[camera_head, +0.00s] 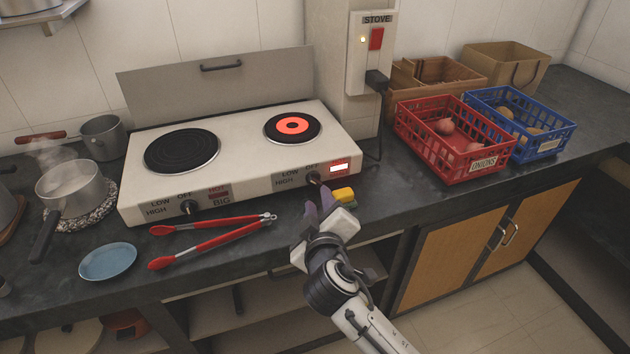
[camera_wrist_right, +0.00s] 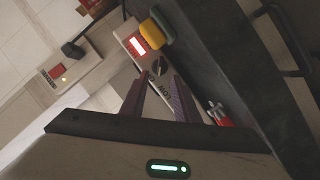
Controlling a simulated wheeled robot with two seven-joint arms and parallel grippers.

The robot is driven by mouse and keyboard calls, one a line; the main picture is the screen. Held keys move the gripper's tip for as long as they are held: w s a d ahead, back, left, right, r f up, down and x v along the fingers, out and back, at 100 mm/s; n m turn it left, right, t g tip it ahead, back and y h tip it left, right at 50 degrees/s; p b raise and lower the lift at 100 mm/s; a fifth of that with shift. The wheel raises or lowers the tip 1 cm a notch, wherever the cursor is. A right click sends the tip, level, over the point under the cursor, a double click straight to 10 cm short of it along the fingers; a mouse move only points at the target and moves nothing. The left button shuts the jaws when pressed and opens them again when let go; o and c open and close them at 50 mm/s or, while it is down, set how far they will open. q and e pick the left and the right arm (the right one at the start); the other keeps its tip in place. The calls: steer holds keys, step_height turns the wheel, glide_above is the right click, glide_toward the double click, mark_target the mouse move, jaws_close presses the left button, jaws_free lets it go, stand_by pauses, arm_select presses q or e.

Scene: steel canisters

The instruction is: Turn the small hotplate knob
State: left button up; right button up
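The white hotplate (camera_head: 237,165) stands on the dark counter with two burners. Its small burner (camera_head: 292,128) glows orange-red at the right. The small black knob (camera_head: 313,177) is on the front face at the right, below that burner; it also shows in the right wrist view (camera_wrist_right: 159,67). My right gripper (camera_head: 321,206) is just in front of this knob. In the right wrist view its two fingers (camera_wrist_right: 159,84) are apart and empty, with the knob seen between and beyond their tips. I cannot tell whether they touch it. My left gripper is not in view.
A yellow-green sponge (camera_head: 344,195) lies close right of my right gripper. Red tongs (camera_head: 212,240) and a blue plate (camera_head: 108,261) lie to the left. The big knob (camera_head: 189,207) is farther left. A red crate (camera_head: 455,140) and blue crate (camera_head: 520,122) stand right.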

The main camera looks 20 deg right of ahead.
mark_target(316, 184)
steer(key=x, duration=0.7)
steer(key=shift+w+d+f, duration=0.1)
steer(key=shift+w, duration=0.2)
steer(key=shift+c, duration=0.4)
jaws_close()
